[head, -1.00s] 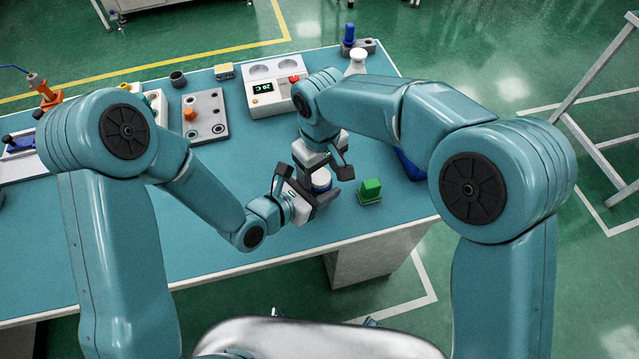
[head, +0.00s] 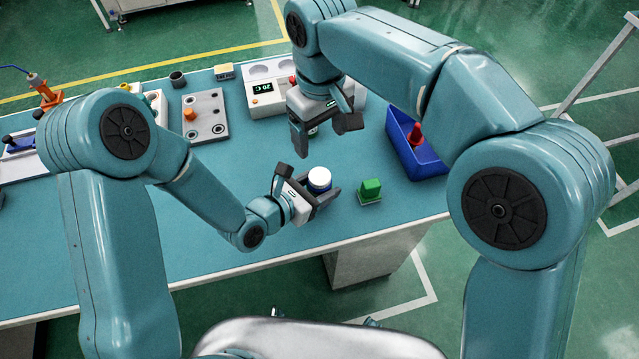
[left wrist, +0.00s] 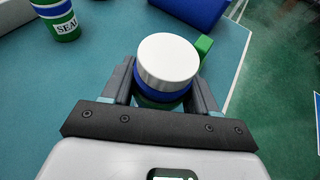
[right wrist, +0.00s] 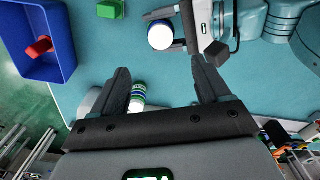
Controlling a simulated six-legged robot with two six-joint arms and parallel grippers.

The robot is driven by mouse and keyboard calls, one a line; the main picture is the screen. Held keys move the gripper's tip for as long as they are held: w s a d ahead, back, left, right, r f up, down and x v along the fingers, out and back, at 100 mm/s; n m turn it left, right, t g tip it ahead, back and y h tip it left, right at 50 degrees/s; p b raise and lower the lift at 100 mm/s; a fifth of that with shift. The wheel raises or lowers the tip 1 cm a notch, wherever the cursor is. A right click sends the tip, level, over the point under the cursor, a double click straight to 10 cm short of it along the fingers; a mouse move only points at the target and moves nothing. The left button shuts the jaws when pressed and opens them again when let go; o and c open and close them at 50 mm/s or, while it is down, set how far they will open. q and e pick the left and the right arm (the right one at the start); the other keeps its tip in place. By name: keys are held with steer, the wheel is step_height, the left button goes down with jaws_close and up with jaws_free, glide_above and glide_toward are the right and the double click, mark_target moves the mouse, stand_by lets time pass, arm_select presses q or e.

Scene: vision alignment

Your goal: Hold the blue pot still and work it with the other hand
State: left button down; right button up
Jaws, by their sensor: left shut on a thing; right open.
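The blue pot (head: 319,188) has a white lid (head: 319,177) on top and stands upright near the table's front edge. My left gripper (head: 312,192) is shut on its sides. The left wrist view shows the lid (left wrist: 168,60) and the blue band (left wrist: 163,88) between my left fingers. My right gripper (head: 324,138) is open and empty, raised behind the pot and apart from it. In the right wrist view the white lid (right wrist: 160,36) shows beyond my open right fingers (right wrist: 158,68).
A green block (head: 370,188) on a small pad stands right of the pot. A blue bin (head: 432,165) with a red thing (head: 415,135) is further right. A green and white pot (left wrist: 60,20) marked SEAL stands behind. A grey plate (head: 205,108) and a display unit (head: 263,98) are further back.

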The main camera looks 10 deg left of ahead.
steer(key=shift+f, duration=0.15)
steer(key=s+d+f+m+g+h, duration=0.1)
steer(key=s+d+f+m+g, duration=0.35)
steer(key=s+f, duration=0.4)
steer(key=s+d+f+m+g+h, duration=0.1)
steer(key=s+d+f+m+g, duration=0.2)
steer(key=s+f+m+g, duration=0.45)
steer(key=s+d+f+t+y, duration=0.1)
steer(key=d+f+t+y, duration=0.2)
steer(key=f+t, duration=0.3)
steer(key=s+d+f+n+t+y, duration=0.1)
steer(key=d+f+t+y, duration=0.2)
steer(key=f, duration=0.9)
steer(key=d+t, duration=0.2)
steer(key=t, duration=0.1)
steer(key=shift+s+d+f, duration=0.2)
steer(key=shift+d+f, duration=0.15)
